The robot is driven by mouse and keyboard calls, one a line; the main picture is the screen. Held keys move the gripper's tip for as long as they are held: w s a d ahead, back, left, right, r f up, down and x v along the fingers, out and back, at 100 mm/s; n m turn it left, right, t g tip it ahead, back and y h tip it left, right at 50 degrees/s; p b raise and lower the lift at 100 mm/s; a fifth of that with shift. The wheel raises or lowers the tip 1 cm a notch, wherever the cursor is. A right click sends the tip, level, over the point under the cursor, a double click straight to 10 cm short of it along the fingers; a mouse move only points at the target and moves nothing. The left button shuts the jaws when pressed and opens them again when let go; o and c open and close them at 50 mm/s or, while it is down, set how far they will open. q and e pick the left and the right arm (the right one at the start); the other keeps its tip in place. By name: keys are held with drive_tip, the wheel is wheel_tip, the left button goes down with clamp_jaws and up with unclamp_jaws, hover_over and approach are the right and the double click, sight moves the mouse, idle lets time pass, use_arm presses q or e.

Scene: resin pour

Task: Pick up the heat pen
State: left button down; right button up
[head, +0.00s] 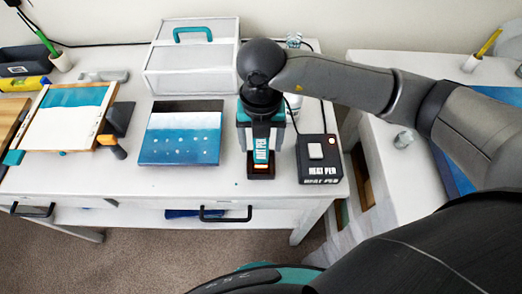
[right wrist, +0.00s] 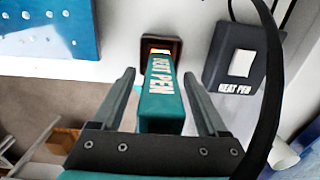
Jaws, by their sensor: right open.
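The heat pen (head: 261,152) is a teal bar with white lettering, and its tip glows orange in a small dark holder (head: 261,173) near the table's front edge. In the right wrist view the heat pen (right wrist: 162,92) points up the picture to the holder (right wrist: 174,46). My right gripper (head: 261,132) is over the pen. In the right wrist view my right gripper (right wrist: 160,78) is open, with one finger on each side of the pen and visible gaps between. My left gripper is in no view.
A black control box (head: 318,159) labelled heat pen stands close on the right, its cable running behind. A blue-and-white panel (head: 181,133) lies to the left, with a framed panel (head: 67,115) farther left. A clear case (head: 192,62) stands behind. A cable crosses the right wrist view.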

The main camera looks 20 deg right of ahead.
clamp_jaws()
idle(0.6)
